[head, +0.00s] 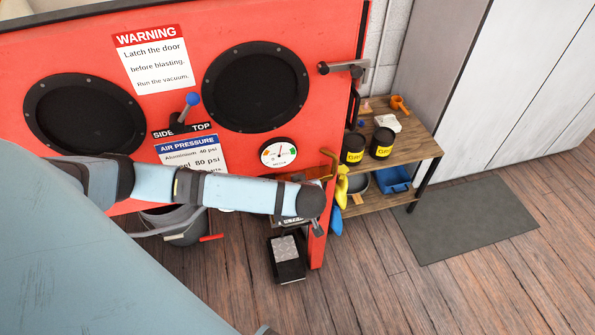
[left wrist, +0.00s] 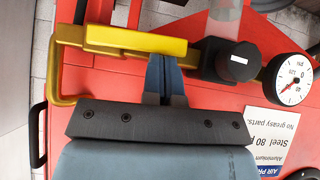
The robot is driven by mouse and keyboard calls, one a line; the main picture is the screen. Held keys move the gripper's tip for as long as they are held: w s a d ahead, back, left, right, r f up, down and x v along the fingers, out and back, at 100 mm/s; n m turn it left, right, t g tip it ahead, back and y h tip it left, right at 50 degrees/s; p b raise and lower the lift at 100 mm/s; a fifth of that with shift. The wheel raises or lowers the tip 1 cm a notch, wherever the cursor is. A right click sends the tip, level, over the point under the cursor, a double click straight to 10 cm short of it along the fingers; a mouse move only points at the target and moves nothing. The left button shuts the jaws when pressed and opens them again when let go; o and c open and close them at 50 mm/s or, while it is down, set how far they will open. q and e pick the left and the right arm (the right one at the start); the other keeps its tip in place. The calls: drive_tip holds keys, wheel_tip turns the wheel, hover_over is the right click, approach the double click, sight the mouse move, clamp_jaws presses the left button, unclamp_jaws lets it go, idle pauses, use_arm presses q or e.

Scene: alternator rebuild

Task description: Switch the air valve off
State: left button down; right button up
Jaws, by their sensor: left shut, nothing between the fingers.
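The air valve's yellow lever (left wrist: 135,40) lies across the upper part of the left wrist view, with a bent yellow piece (left wrist: 56,75) at its left end. In the head view a yellow-orange part (head: 328,163) shows at the red cabinet's right edge. My left gripper (left wrist: 163,62) is shut and empty. Its fingertips are right at the lever's near edge; I cannot tell whether they touch it. In the head view my left arm reaches across the cabinet front and hides the fingers and most of the valve. My right gripper is not in view.
A pressure gauge (left wrist: 291,80) and a black knob (left wrist: 236,62) sit close right of my fingers. A pedal (head: 287,258) is on the floor below. A wooden bench (head: 420,147) stands to the right, beside a grey mat (head: 470,220).

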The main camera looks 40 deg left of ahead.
use_arm(q)
drive_tip(key=shift+s, duration=0.1)
idle(0.4)
drive_tip(key=shift+f+p, duration=0.15)
drive_tip(key=shift+p, duration=0.3)
drive_tip(key=shift+s+f+n+t+h+p, duration=0.15)
drive_tip(key=shift+f+n+t+h+p, duration=0.2)
drive_tip(key=shift+p, duration=0.25)
drive_tip(key=shift+a+f+n+t+h+p, duration=0.25)
drive_tip(key=shift+f+t+h+p, duration=0.25)
drive_tip(key=shift+f, duration=0.75)
